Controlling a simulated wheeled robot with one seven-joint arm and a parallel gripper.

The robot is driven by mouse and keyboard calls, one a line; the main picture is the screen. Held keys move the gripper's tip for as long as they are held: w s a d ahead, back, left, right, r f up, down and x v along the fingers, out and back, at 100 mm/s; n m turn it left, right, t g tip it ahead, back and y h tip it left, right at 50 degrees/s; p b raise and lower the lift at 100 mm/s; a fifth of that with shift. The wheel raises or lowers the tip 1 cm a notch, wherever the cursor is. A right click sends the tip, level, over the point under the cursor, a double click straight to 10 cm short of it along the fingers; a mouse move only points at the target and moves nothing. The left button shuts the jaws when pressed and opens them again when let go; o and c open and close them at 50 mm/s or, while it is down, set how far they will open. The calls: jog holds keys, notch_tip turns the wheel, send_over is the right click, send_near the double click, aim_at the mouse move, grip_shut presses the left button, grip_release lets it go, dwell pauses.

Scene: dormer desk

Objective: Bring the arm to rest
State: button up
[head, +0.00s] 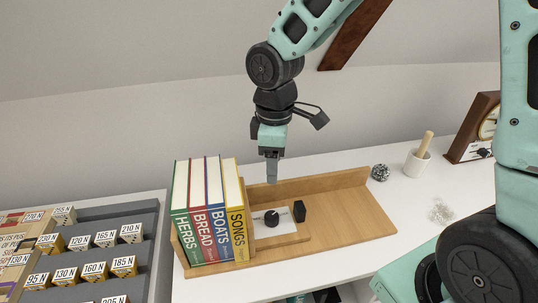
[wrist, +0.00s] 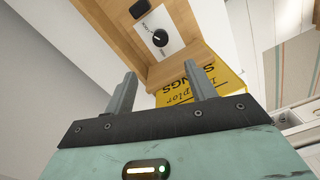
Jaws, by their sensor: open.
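My gripper (head: 272,172) hangs pointing down above the wooden book stand (head: 345,220), just right of the row of books. In the wrist view my gripper (wrist: 160,90) has its two fingers apart with nothing held between them. The yellow book SONGS (head: 239,220) stands upright at the right end of the row, and its cover shows beyond the fingers in the wrist view (wrist: 175,97). My arm reaches down from the top of the head view and is bent at the wrist.
Upright books HERBS (head: 188,225), BREAD (head: 205,225) and BOATS (head: 221,225) stand beside SONGS. A card with a black knob (head: 272,218) and a black block (head: 299,211) are on the stand. A grey rack of labelled boxes (head: 85,245) is left; a mortar (head: 417,162) and clock (head: 485,125) are right.

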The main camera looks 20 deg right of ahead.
jog(key=s+a+r+m, duration=0.1)
jog(key=s+a+m, duration=0.1)
jog(key=s, duration=0.7)
jog(key=s+a+r+m, duration=0.2)
jog(key=s+a, duration=0.2)
jog(key=s, duration=0.6)
jog(key=shift+a+r+y, duration=0.2)
jog(key=shift+r+y, duration=0.05)
jog(key=shift+y, duration=0.05)
